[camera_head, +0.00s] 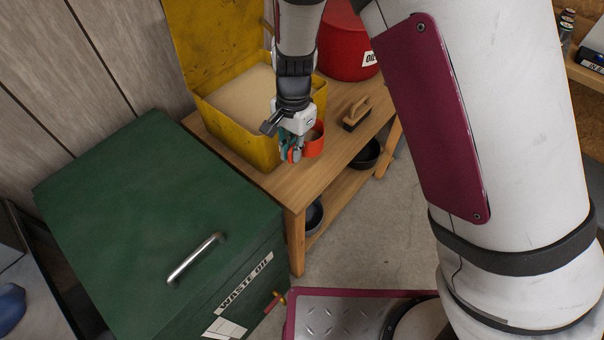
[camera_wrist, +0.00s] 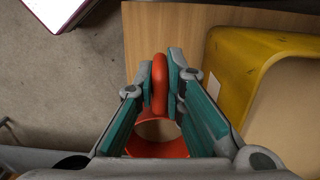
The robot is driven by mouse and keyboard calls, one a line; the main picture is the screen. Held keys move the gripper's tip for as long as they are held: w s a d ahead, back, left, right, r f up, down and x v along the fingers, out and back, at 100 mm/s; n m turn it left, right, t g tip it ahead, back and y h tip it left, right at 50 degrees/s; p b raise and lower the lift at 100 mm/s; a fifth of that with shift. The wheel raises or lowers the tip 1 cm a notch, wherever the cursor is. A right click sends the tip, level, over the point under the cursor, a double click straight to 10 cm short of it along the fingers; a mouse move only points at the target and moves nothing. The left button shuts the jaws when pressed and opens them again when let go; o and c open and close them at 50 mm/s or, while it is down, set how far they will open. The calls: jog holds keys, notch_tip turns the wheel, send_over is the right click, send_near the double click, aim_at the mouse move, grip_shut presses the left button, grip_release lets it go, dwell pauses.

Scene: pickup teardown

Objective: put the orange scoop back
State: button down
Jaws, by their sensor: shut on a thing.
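The orange scoop (camera_head: 315,142) is at my gripper, over the wooden bench beside the yellow bin. In the wrist view the fingers of my gripper (camera_wrist: 160,85) are closed on the scoop's orange handle, and its round cup (camera_wrist: 158,147) shows below, between the fingers. In the head view my gripper (camera_head: 291,153) hangs downward, in front of the yellow bin (camera_head: 240,138). The bin's lid is up and pale granular material fills it. The wrist view also shows the bin's rim (camera_wrist: 222,55) to the right. I cannot tell whether the scoop touches the bench top.
A wooden brush (camera_head: 357,112) and a red oil container (camera_head: 345,45) stand on the bench (camera_head: 300,182). Black pans (camera_head: 367,154) sit on its lower shelf. A green waste oil box (camera_head: 150,215) stands at front left. The bench's front strip is clear.

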jog(key=shift+s+a, duration=0.15)
jog(key=shift+a, duration=0.25)
jog(key=shift+s+a+f, duration=0.1)
jog(key=shift+f, duration=0.35)
notch_tip(320, 180, down, 9)
jog(key=shift+r+b, duration=0.1)
jog(key=shift+b, duration=0.2)
jog(key=c, duration=1.7)
grip_release()
jog(key=shift+f, duration=0.2)
jog(key=shift+o, duration=0.2)
jog(key=shift+r, duration=0.1)
jog(key=r, duration=1.1)
jog(key=shift+w+r, duration=0.25)
jog(key=shift+w, duration=0.05)
jog(key=shift+d+r, duration=0.2)
jog(key=shift+r, duration=0.1)
